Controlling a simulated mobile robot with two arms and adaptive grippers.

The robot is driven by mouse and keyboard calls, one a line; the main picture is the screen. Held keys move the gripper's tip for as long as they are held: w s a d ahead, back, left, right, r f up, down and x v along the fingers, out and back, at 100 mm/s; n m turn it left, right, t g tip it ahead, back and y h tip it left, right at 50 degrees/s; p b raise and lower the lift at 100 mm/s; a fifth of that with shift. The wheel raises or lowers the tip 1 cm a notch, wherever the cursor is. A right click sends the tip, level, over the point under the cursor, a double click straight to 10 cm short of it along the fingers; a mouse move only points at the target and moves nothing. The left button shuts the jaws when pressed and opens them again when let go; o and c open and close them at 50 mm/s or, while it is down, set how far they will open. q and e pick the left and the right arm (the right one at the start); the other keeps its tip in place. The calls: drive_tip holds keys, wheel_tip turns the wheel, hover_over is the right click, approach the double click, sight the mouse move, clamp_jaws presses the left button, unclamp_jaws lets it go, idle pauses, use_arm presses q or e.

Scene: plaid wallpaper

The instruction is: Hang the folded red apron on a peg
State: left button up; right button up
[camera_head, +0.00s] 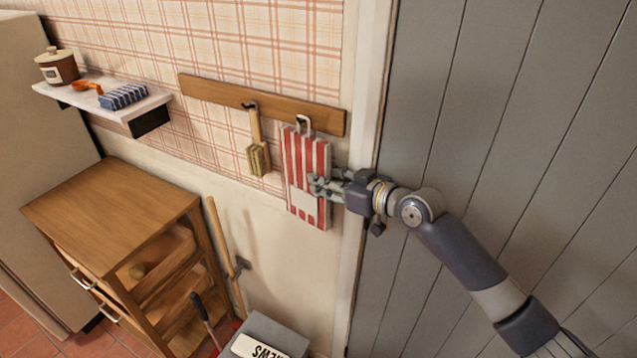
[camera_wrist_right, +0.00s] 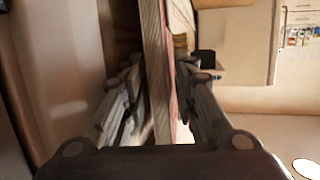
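The folded red-and-white striped apron (camera_head: 307,165) is upright and slightly tilted against the wall below the wooden peg board (camera_head: 225,95). Its pale loop (camera_head: 303,123) is at the board, around or just in front of a dark peg; I cannot tell which. My right gripper (camera_head: 322,184) is at the apron's right edge, one finger in front of it and the other behind and mostly hidden. In the right wrist view the apron (camera_wrist_right: 156,75) stands edge-on between the fingers (camera_wrist_right: 160,80), which look closed on it. My left gripper is not in view.
A brush (camera_head: 257,145) hangs on the peg to the left. A shelf (camera_head: 105,98) holds a jar and a blue cloth. A wooden cabinet (camera_head: 110,210), a leaning wooden handle (camera_head: 225,255) and a grey box (camera_head: 272,335) stand below. A grey panelled surface (camera_head: 510,120) is on the right.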

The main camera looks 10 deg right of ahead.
drive_tip(key=shift+o, duration=0.3)
drive_tip(key=shift+f, duration=0.1)
drive_tip(key=a+v, duration=0.1)
drive_tip(key=v, duration=1.1)
drive_tip(key=s+a+f+m+g+h, duration=0.1)
drive_tip(key=s+a+f+g+h, duration=0.15)
drive_tip(key=s+f, duration=1)
drive_tip(key=s+d+f+m+g+h, duration=0.3)
drive_tip(key=s+d+f, duration=0.25)
drive_tip(key=s, duration=0.35)
drive_tip(key=s+d+f+m+g+h, duration=0.2)
drive_tip(key=s+d+f+h, duration=0.2)
drive_tip(key=s+f, duration=0.45)
drive_tip(key=s+f+g+b, duration=0.1)
drive_tip(key=s+f+b, duration=0.1)
drive_tip(key=f, duration=1.3)
drive_tip(key=s+f+g+b, duration=0.1)
drive_tip(key=f+b, duration=0.1)
drive_tip(key=f, duration=1.2)
use_arm(q)
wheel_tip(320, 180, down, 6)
drive_tip(key=b, duration=0.2)
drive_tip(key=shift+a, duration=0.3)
use_arm(e)
drive_tip(key=s+d+f, duration=0.2)
drive_tip(key=s+f, duration=1.5)
drive_tip(key=shift+d+f+g, duration=0.35)
drive_tip(key=shift+d, duration=0.05)
